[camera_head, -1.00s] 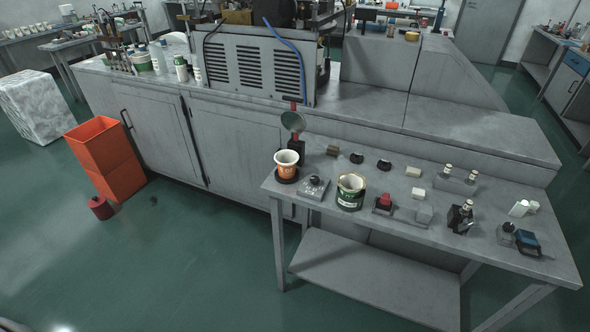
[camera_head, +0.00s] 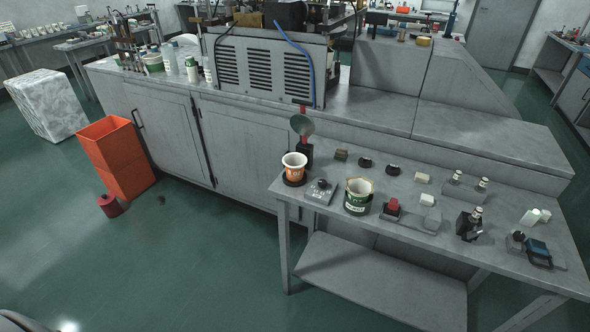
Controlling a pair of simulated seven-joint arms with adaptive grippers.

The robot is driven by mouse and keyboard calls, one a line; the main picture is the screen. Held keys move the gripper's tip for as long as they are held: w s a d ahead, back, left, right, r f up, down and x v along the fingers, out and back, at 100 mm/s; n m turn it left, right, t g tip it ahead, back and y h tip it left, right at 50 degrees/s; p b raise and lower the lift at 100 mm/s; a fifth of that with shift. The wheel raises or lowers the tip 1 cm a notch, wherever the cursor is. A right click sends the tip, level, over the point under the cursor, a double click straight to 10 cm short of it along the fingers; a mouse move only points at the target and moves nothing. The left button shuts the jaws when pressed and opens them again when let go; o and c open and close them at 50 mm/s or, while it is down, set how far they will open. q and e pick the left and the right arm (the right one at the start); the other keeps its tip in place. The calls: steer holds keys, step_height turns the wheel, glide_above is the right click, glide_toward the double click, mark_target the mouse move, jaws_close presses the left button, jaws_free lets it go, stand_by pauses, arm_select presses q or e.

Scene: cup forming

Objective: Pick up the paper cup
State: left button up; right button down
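An orange and white paper cup (camera_head: 294,167) stands upright on a dark round base at the left end of the small grey table (camera_head: 330,212). A larger green and white cup-like container (camera_head: 358,195) stands to its right, its rim uneven. I cannot tell for sure which of the two is the task's paper cup. Neither of my grippers shows in the head view.
Several small blocks and devices, such as a red-topped one (camera_head: 392,207), cover the table. A grey cabinet (camera_head: 245,140) with a vented machine (camera_head: 268,68) stands behind. Orange bins (camera_head: 118,158) stand at left. The green floor (camera_head: 190,270) in front is open.

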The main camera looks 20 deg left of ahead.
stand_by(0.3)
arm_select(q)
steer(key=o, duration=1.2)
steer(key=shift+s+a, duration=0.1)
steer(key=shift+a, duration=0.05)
